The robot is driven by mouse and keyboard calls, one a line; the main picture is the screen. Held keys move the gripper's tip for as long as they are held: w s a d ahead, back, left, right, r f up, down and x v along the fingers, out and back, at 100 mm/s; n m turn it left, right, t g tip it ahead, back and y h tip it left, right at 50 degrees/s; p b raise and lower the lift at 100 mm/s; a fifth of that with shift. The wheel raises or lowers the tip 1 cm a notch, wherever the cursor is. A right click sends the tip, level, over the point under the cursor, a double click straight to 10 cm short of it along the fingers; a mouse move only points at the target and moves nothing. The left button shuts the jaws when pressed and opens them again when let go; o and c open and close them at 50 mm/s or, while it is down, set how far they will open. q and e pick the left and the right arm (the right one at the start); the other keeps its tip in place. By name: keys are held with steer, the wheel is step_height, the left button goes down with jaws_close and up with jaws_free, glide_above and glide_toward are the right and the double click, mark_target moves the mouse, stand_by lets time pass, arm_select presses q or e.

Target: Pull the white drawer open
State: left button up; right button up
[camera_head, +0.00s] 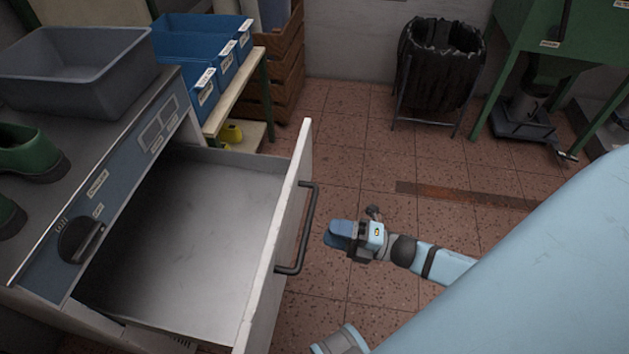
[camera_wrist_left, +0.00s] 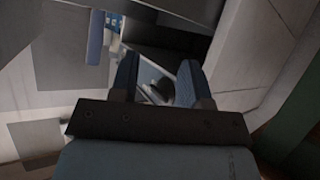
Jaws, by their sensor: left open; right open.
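The white drawer (camera_head: 291,250) is pulled well out of the grey cabinet, and its inside looks empty. Its dark bar handle (camera_head: 308,228) is on the outer side of the drawer front. My right gripper (camera_head: 337,235) is open, just right of the handle in the head view. A gap shows between its blue fingers and the bar, and nothing is held. My left gripper (camera_wrist_left: 158,75) shows in the left wrist view with its two blue fingers apart. I see nothing gripped there, and that surrounding is dark and hard to identify.
A grey bin (camera_head: 75,70) and green shoes (camera_head: 30,150) sit on the cabinet top (camera_head: 130,110), near a black knob (camera_head: 80,240). Blue bins (camera_head: 195,45) stand on a shelf behind. A black-bagged waste bin (camera_head: 438,65) stands at the back. Tiled floor (camera_head: 360,150) right of the drawer is clear.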

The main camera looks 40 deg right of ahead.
steer(key=v, duration=0.7)
steer(key=shift+s+d, duration=0.15)
steer(key=shift+s, duration=0.05)
steer(key=shift+f, duration=0.1)
